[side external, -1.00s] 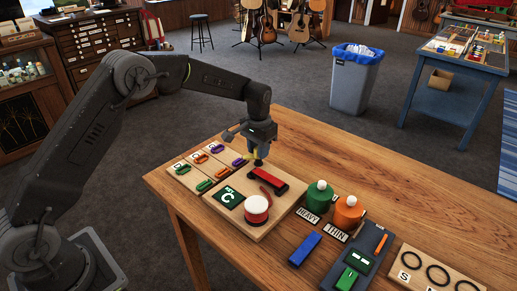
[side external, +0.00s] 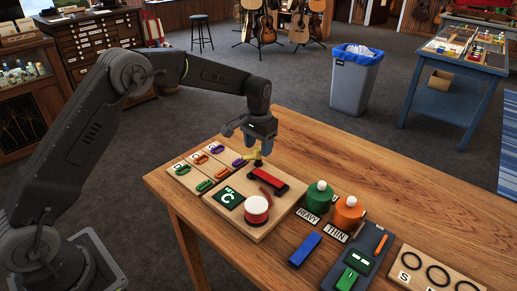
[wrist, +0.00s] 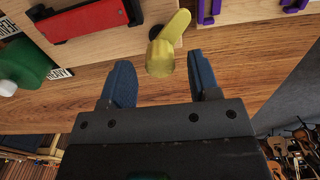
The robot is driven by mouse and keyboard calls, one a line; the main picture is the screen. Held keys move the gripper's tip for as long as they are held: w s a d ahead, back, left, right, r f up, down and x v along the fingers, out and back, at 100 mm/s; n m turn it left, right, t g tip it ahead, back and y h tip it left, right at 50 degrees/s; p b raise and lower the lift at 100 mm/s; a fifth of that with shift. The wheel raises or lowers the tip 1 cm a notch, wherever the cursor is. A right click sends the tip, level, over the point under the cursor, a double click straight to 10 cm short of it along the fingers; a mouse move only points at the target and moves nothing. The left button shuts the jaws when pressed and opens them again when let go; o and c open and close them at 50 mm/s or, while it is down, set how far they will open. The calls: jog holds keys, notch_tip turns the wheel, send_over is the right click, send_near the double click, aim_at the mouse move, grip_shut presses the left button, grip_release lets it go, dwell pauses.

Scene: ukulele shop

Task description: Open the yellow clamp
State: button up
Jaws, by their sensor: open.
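The yellow clamp (side external: 258,160) stands at the back edge of the wooden board (side external: 285,208), by the end of a red bar (side external: 267,180). In the wrist view the clamp (wrist: 161,55) shows as a yellow knob with a lever (wrist: 178,24) angled up to the right. My gripper (side external: 252,140) is above and just behind the clamp in the side view. In the wrist view its two blue-grey fingers (wrist: 164,80) are spread apart and empty, with the clamp just beyond their tips, between them. Whether a finger touches it is unclear, but a gap shows.
A panel of coloured clips (side external: 208,165) lies left of the board. The board also holds a red-and-white drum-like piece (side external: 257,209) and a green C card (side external: 229,197). Green (side external: 319,197) and orange (side external: 348,213) bottles stand to the right. The table's back right (side external: 400,170) is clear.

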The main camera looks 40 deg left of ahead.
aim_at(258, 148)
notch_tip(258, 148, up, 12)
dwell(0.4)
jog(key=shift+r, duration=0.2)
jog(key=s+d+r+t, duration=0.1)
jog(key=s+r, duration=0.4)
jog(key=s, duration=0.3)
jog(key=s+r+t, duration=0.2)
jog(key=s+r, duration=0.3)
jog(key=s, duration=0.3)
jog(key=s+f+t, duration=0.1)
jog(key=s+f, duration=0.2)
jog(key=s, duration=0.6)
jog(key=s+f+t, duration=0.1)
jog(key=s+f, duration=0.2)
jog(key=s, duration=0.6)
jog(key=shift+s+d+t, duration=0.3)
jog(key=shift+s+d, duration=0.05)
